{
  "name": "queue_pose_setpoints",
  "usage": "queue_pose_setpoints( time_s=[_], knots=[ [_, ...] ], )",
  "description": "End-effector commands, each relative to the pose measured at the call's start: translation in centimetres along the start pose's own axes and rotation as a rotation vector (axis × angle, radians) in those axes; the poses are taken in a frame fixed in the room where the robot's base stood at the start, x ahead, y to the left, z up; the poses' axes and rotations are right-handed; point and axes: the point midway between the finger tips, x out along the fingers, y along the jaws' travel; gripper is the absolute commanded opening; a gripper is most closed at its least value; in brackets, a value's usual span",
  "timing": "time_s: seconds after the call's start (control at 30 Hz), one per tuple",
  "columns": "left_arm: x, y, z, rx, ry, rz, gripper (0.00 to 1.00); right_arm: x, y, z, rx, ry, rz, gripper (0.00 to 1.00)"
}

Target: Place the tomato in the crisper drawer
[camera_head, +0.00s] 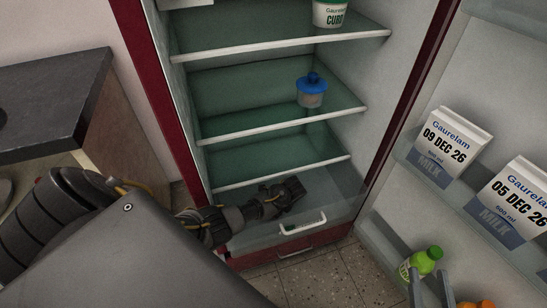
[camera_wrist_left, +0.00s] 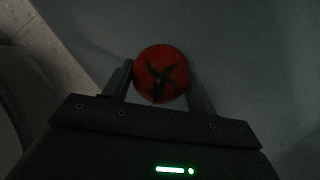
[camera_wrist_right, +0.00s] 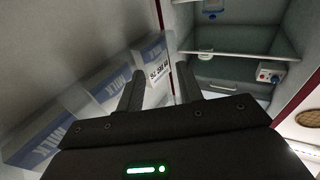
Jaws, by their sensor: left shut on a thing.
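The tomato (camera_wrist_left: 161,73) is red with a dark green calyx. In the left wrist view it sits between the fingers of my left gripper (camera_wrist_left: 160,85), which is shut on it. In the head view my dark left arm reaches in from the left over the crisper drawer, and the tomato is hidden there. The crisper drawer (camera_head: 335,207) is clear with a white handle, at the fridge bottom; I cannot tell how far out it is. My right gripper (camera_wrist_right: 160,85) is open and empty. Its fingers show low in the head view (camera_head: 431,289), near the door.
A blue-lidded cup (camera_head: 312,92) stands on a middle shelf and a curd tub (camera_head: 329,12) above it. The open door at the right holds milk cartons (camera_head: 449,152), a green bottle (camera_head: 427,260) and orange items (camera_head: 476,305). A dark-topped counter (camera_head: 55,105) stands at the left.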

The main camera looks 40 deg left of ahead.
Motion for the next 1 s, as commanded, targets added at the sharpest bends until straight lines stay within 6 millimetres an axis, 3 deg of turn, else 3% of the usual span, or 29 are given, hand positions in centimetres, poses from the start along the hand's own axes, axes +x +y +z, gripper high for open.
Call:
queue_pose_setpoints(
  time_s=[0.07,0.1,0.27,0.63,0.87,1.0],
  knots=[
    [0.2,0.0,-0.1,0.000,0.000,0.000,0.29,0.0,-0.1,-0.2,0.000,0.014,-0.004,0.36],
    [0.2,0.0,-0.1,0.000,0.000,0.000,0.60,0.0,-0.2,-0.3,0.001,0.021,-0.006,0.36],
    [0.2,0.0,-0.1,0.000,0.000,0.000,0.79,0.0,-0.2,-0.3,0.001,0.020,-0.006,0.36],
    [-0.3,0.0,0.1,-0.001,0.000,0.000,0.79,0.0,0.0,-0.1,0.001,-0.003,0.000,0.36],
    [-2.9,0.0,0.2,-0.002,0.001,-0.001,0.79,-0.8,2.0,3.3,0.003,-0.240,0.060,0.36],
    [-5.1,-0.1,0.2,0.000,0.001,-0.002,0.79,-2.4,3.5,6.2,0.016,-0.442,0.109,0.36]
  ],
)
